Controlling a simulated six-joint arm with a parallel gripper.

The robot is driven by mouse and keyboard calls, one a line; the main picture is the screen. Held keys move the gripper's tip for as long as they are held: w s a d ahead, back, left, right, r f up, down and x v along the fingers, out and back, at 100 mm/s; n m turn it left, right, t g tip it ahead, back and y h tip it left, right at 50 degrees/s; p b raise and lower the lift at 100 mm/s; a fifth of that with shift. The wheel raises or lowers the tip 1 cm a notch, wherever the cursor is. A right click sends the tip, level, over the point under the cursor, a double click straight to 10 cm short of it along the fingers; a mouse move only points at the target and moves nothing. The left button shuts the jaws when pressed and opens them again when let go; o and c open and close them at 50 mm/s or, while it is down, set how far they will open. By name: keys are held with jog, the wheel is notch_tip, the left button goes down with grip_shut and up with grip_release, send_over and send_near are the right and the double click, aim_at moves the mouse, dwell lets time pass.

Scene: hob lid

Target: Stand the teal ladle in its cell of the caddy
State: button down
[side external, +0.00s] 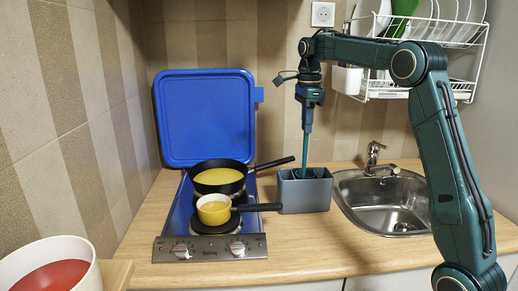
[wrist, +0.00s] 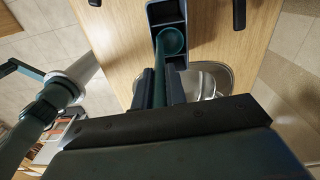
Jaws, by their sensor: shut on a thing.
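The teal ladle (side external: 305,148) hangs upright, bowl down, from my gripper (side external: 309,103), which is shut on its handle. The grey caddy (side external: 304,195) stands on the worktop right of the hob, directly below. In the side view the ladle's lower end is at the caddy's mouth, and its bowl is partly hidden by the rim. In the wrist view the ladle's bowl (wrist: 171,41) shows against the caddy (wrist: 184,28), between its walls. My two fingers (wrist: 159,90) flank the handle. How deep the bowl sits is hard to tell.
A black pan (side external: 218,178) and a yellow saucepan (side external: 214,209) stand on the hob (side external: 210,247); their handles point toward the caddy. The blue lid (side external: 205,118) stands raised behind. A sink (side external: 388,202) with a tap lies right of the caddy. A dish rack (side external: 425,88) hangs above.

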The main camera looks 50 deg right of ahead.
send_over(304, 165)
jog(key=shift+w+d+f, duration=0.1)
jog(key=shift+d+f, duration=0.05)
jog(key=shift+f, duration=0.8)
jog(key=shift+w+d+f, duration=0.1)
jog(key=shift+d+f, duration=0.05)
jog(key=shift+f, duration=0.8)
jog(key=shift+d+f, duration=0.15)
jog(key=shift+f, duration=0.8)
jog(key=c, duration=1.3)
grip_release()
jog(key=shift+c, duration=0.2)
jog(key=shift+w+d+r, duration=0.1)
jog(key=shift+w+r, duration=0.05)
jog(key=shift+r, duration=6.65)
jog(key=shift+r, duration=0.1)
